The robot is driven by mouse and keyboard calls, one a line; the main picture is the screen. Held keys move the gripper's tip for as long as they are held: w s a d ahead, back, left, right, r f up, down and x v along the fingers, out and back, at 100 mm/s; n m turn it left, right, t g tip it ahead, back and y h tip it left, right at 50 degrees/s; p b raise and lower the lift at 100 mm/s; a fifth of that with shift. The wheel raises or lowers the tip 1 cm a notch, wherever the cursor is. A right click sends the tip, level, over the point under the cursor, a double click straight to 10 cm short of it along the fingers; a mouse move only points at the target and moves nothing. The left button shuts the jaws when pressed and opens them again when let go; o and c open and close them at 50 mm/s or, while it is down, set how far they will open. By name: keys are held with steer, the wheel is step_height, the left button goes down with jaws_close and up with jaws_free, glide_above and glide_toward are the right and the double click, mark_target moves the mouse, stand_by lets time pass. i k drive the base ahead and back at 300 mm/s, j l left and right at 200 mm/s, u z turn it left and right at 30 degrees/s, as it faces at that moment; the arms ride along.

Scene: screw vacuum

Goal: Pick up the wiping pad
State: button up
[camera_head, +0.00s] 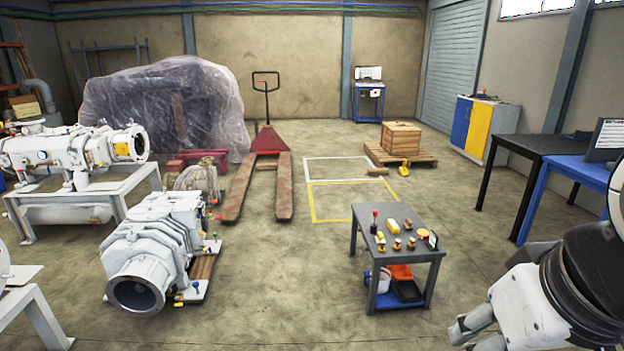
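A grey work cart (368,241) stands right of the middle of the floor, with several small items on its top. I see nothing held in the visible part.
White pump machines (150,250) stand at the left. A red pallet jack (268,140) is behind them. A blue and black table (565,172) is at the right. The cart's lower shelf holds an orange-red bin (401,272) and a white bucket. The floor before the cart is clear.

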mark_target(380, 237)
steer(key=i+j+z, duration=0.15)
steer(key=i, duration=0.25)
steer(key=i+z, duration=0.1)
steer(key=i, duration=0.3)
steer(key=i+j+z, duration=0.15)
steer(key=i, duration=0.25)
steer(key=j+u, duration=0.1)
steer(key=u, duration=1.4)
steer(key=z, duration=1.5)
steer(key=i+u, duration=0.15)
steer(key=i, duration=0.45)
steer(key=i+u, duration=0.15)
steer(key=i, duration=0.4)
steer(key=i+l+u, duration=0.15)
steer(key=i, duration=0.4)
